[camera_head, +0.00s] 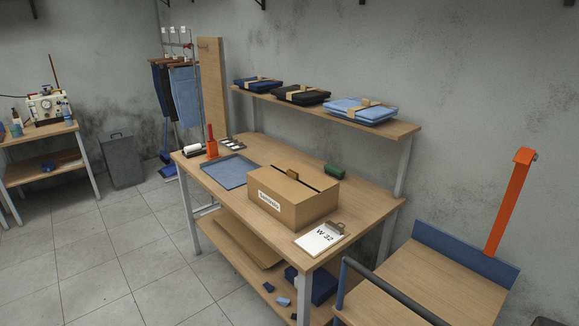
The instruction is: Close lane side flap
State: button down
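A brown cardboard box (316,208) with a white label on its front-left side stands on the wooden workbench (215,197). Its top panels (272,181) lie about flat, with a dark narrow gap (312,188) running between them. A small brown piece (292,174) shows at the gap; I cannot tell if it is a flap part or a separate thing. Which flap is the lane side one is not clear from this view. My gripper is not in view.
A clipboard marked W 32 (319,239) lies right of the box; a blue-grey tray (229,172) lies left. A dark green roll (334,171) lies behind. A shelf (395,127) holds folded garments. A wooden-topped cart (425,284) stands at right.

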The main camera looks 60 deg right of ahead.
aim_at(287, 186)
jog(key=u, duration=0.05)
jog(key=i, duration=1)
jog(key=z, duration=0.05)
